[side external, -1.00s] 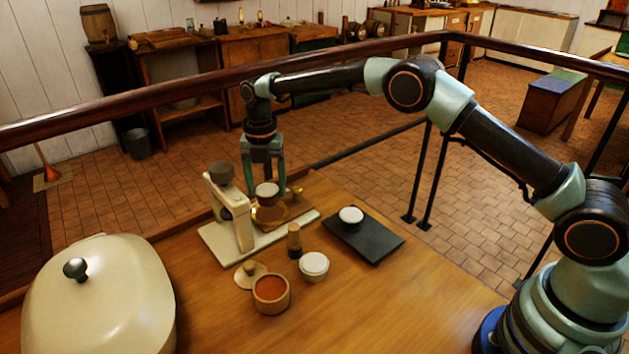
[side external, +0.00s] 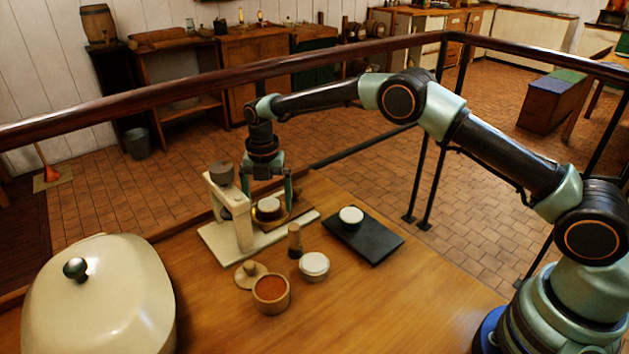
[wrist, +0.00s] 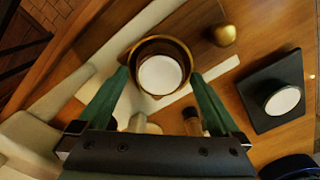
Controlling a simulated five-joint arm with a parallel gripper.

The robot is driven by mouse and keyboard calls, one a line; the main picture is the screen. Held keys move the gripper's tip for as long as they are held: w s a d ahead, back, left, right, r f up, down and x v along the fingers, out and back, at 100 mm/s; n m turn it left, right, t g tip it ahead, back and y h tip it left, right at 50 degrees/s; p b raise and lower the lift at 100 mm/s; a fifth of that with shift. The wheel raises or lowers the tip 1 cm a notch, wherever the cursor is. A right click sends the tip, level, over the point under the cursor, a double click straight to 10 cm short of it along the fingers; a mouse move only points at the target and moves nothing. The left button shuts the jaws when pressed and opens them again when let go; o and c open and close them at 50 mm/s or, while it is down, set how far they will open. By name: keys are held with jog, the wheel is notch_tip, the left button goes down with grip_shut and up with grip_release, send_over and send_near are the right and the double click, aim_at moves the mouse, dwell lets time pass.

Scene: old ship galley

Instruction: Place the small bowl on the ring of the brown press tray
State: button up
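The bowl shows from above in the wrist view (wrist: 161,76), roughly centred and looking level. My gripper (side external: 268,193) is low over the tray with its fingers spread, one on each side of the bowl. In the wrist view a gap shows between each fingertip and the bowl. The bowl's underside is hidden.
The cream press (side external: 232,215) stands close left of my gripper. A black slab (side external: 375,245) with a white-topped piece (side external: 351,215) lies right.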

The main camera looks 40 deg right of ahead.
jog(key=shift+r, duration=0.1)
notch_tip(320, 180, up, 12)
notch_tip(320, 180, up, 7)
jog(key=m+t, duration=0.1)
jog(key=m, duration=0.4)
send_over(269, 204)
jog(key=s+d, duration=0.3)
jog(key=s+d+r+m+t, duration=0.2)
jog(key=s+d+r+m, duration=0.35)
jog(key=s+m, duration=0.25)
jog(key=s+d+f+m+t, duration=0.1)
jog(key=s+d+m, duration=0.1)
jog(key=s+m, duration=0.5)
jog(key=s+d+f+m+t, duration=0.1)
jog(key=s+d+f+m, duration=0.1)
jog(key=s+m, duration=0.5)
jog(key=shift+s+f+m+t, duration=0.2)
jog(key=shift+s+m+t, duration=0.1)
jog(key=shift+s, duration=0.8)
